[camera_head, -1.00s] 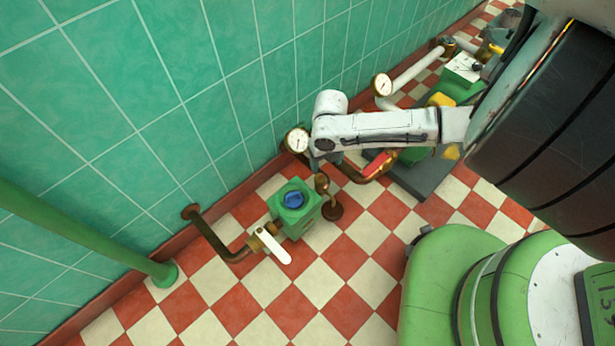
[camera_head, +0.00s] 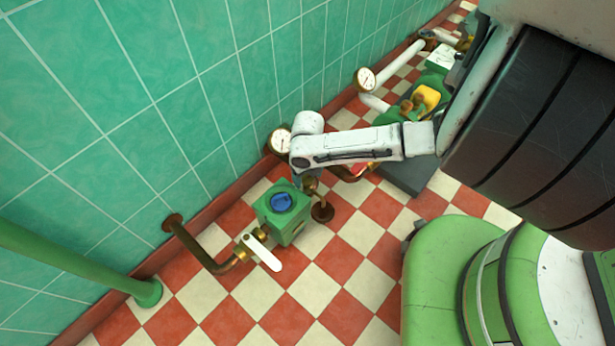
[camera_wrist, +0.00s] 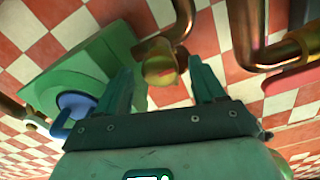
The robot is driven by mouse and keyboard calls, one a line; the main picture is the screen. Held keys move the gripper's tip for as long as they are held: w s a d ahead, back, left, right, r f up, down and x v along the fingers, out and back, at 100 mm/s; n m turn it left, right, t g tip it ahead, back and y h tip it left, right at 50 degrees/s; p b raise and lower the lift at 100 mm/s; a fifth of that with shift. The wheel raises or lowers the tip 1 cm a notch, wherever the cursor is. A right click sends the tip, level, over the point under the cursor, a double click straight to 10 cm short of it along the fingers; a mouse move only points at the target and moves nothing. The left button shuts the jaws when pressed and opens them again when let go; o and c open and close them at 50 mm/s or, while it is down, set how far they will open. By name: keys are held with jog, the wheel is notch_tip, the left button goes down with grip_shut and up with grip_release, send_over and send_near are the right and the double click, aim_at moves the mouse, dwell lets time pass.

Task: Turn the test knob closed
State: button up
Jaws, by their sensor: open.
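A green box (camera_head: 286,222) with a blue knob (camera_head: 281,202) on top stands on the floor by the wall. A brass round fitting (camera_head: 311,185) on a pipe stands just to its right. I cannot tell from the pictures which of these is the test knob. My gripper (camera_wrist: 160,68) is open in the wrist view. Its two green fingers stand either side of the brass fitting (camera_wrist: 160,68), and I see no clear contact. The blue knob (camera_wrist: 76,104) is left of the fingers. In the head view my gripper is mostly hidden under my white arm.
A white lever (camera_head: 262,252) sticks out from the box's front pipe. A gauge (camera_head: 281,140) is on the wall side, close to my arm. A brown pipe (camera_head: 195,248) and a green pole (camera_head: 80,262) are at left. The tiled floor in front is clear.

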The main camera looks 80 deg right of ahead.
jog(key=c, duration=1.1)
jog(key=shift+o, duration=0.2)
jog(key=shift+r+m+p, duration=0.1)
jog(key=shift+m+p, duration=0.2)
jog(key=shift+p, duration=0.15)
jog(key=m+p, duration=0.2)
jog(key=shift+r+m+p, duration=0.15)
jog(key=shift+m+p, duration=0.2)
jog(key=shift+m, duration=0.05)
jog(key=m+p, duration=0.2)
jog(key=m, duration=0.2)
jog(key=m+p, duration=0.1)
jog(key=m, duration=0.5)
jog(key=shift+f+p, duration=0.2)
jog(key=shift+p, duration=0.2)
jog(key=m, duration=0.4)
jog(key=shift+m, duration=0.3)
